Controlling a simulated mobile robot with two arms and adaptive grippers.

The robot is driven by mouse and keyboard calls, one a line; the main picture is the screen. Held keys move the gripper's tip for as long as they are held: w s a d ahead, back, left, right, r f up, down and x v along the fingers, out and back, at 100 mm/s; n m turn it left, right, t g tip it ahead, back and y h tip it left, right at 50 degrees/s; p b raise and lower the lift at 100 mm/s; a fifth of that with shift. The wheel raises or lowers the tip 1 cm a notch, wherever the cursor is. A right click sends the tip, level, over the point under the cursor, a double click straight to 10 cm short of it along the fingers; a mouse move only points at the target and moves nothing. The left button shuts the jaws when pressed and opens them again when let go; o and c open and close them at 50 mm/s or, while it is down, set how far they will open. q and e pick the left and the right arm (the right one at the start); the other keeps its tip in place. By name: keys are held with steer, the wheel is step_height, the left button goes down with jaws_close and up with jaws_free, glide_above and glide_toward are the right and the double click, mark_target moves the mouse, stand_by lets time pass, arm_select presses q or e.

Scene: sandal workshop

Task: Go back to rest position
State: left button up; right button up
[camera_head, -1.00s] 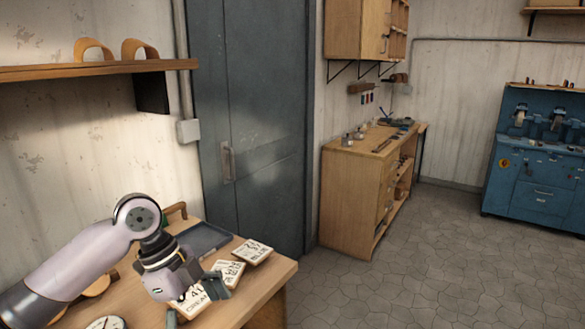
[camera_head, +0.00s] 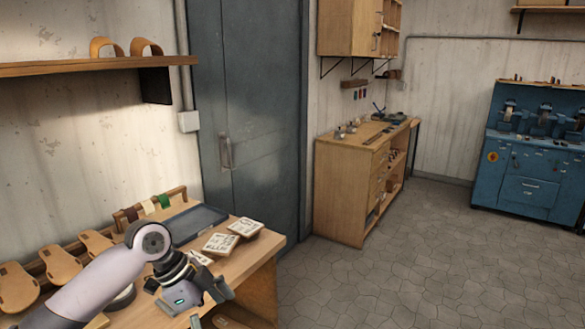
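My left gripper (camera_head: 210,307) is at the lower middle-left of the head view, over the front edge of the wooden workbench (camera_head: 258,262). Its two fingers appear spread apart, and I see nothing between them. The arm comes in from the lower left and hides part of the bench. My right gripper is not in view.
On the bench lie two stacks with printed white tops (camera_head: 245,227) (camera_head: 220,243), a dark tray (camera_head: 195,220) and several tan soles (camera_head: 60,263). A shelf (camera_head: 60,68) hangs above. A wooden cabinet (camera_head: 340,195) and blue machine (camera_head: 525,165) stand beyond clear floor (camera_head: 400,260).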

arm_select(q)
steer(key=w+a+f+n+t, duration=0.2)
steer(key=f+n, duration=0.2)
steer(key=f, duration=0.8)
steer(key=w+a+f+n+t, duration=0.15)
steer(key=f+n, duration=0.35)
steer(key=f, duration=0.8)
steer(key=s+a+f+n+y, duration=0.1)
steer(key=s+f, duration=0.1)
steer(key=f, duration=0.3)
steer(key=s+a+f+n+y, duration=0.1)
steer(key=s+a+f, duration=0.1)
steer(key=f, duration=0.4)
steer(key=s+a+f+n+g+y, duration=0.1)
steer(key=s+a+f+n, duration=0.1)
steer(key=s+f, duration=0.9)
steer(key=s+a+f+n+y, duration=0.1)
steer(key=s+a+f+y, duration=0.1)
steer(key=s+f, duration=0.9)
steer(key=s+d+f+n+g, duration=0.1)
steer(key=s+f, duration=0.2)
steer(key=s, duration=2)
steer(key=shift+d, duration=0.2)
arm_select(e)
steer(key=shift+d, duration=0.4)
arm_select(q)
steer(key=shift+f+g, duration=0.1)
steer(key=shift+g, duration=0.15)
